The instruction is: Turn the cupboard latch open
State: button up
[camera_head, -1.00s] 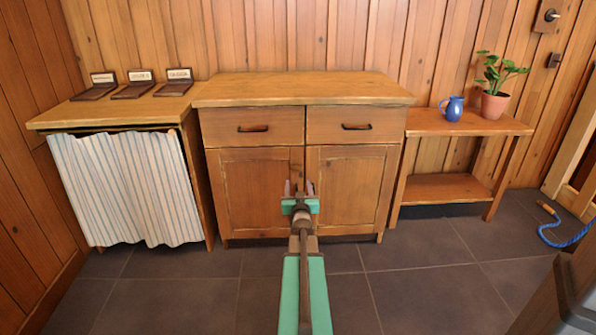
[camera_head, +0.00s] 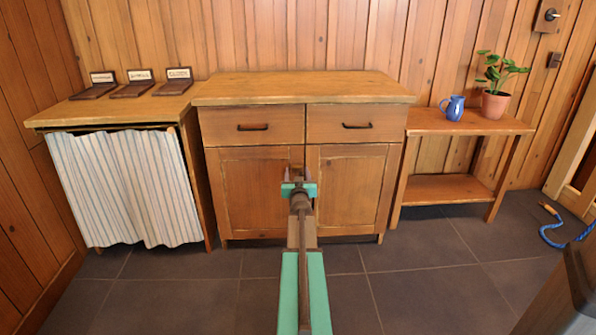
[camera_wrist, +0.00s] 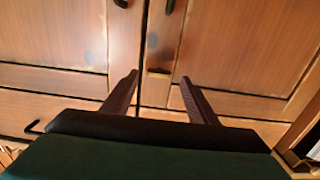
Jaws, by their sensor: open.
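The wooden cupboard (camera_head: 345,190) has two doors below two drawers. In the head view my gripper (camera_head: 299,178) is in front of the seam between the doors, in their upper part, and hides what lies behind it. In the wrist view my gripper (camera_wrist: 160,84) is open, its two dark fingers spread to either side of the seam. A small brown block, seemingly the latch (camera_wrist: 158,71), shows between the fingers close to the seam. Nothing is held, and I cannot tell whether a finger touches the cupboard. Both doors look closed.
A curtained table (camera_head: 125,190) with several small dark stands adjoins the left. A side table (camera_head: 470,127) at right holds a blue jug (camera_head: 453,108) and a potted plant (camera_head: 494,105). A blue rope (camera_head: 555,240) lies on the floor at right. Tiled floor in front is clear.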

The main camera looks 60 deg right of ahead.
aim_at(296, 168)
jog(key=shift+b+x, duration=0.35)
jog(key=shift+x, duration=1.3)
jog(key=shift+c, duration=0.3)
